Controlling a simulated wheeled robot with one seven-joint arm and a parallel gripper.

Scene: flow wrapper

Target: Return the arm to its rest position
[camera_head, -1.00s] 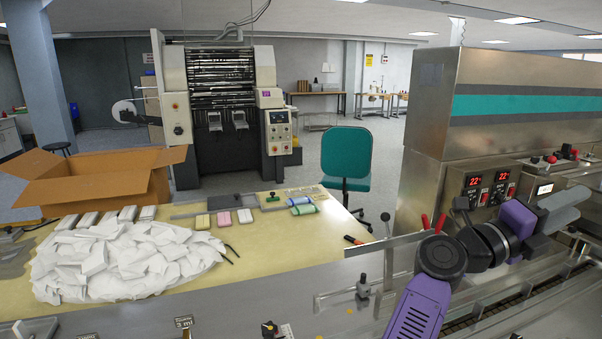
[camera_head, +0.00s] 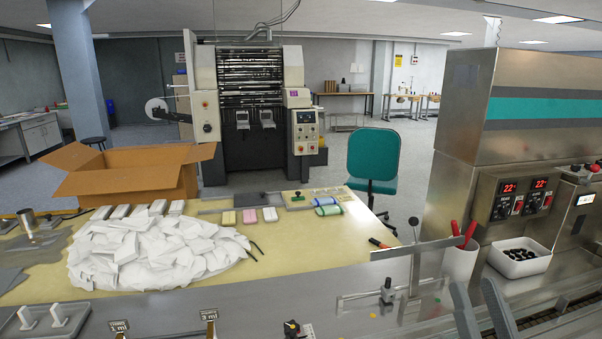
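My arm's links are out of view in the head view. Two grey slabs at the bottom right edge look like the fingers of my gripper (camera_head: 482,310). They point up and stand apart, with the conveyor showing between them and nothing held. The rest of my gripper is cut off by the frame's lower edge.
A white cup (camera_head: 458,266) with red-handled tools and a white bin (camera_head: 518,268) of black pieces stand behind the fingers. The steel wrapper machine (camera_head: 475,150) rises at right. A white pile (camera_head: 150,255) covers the table's left; a cardboard box (camera_head: 125,180) is behind.

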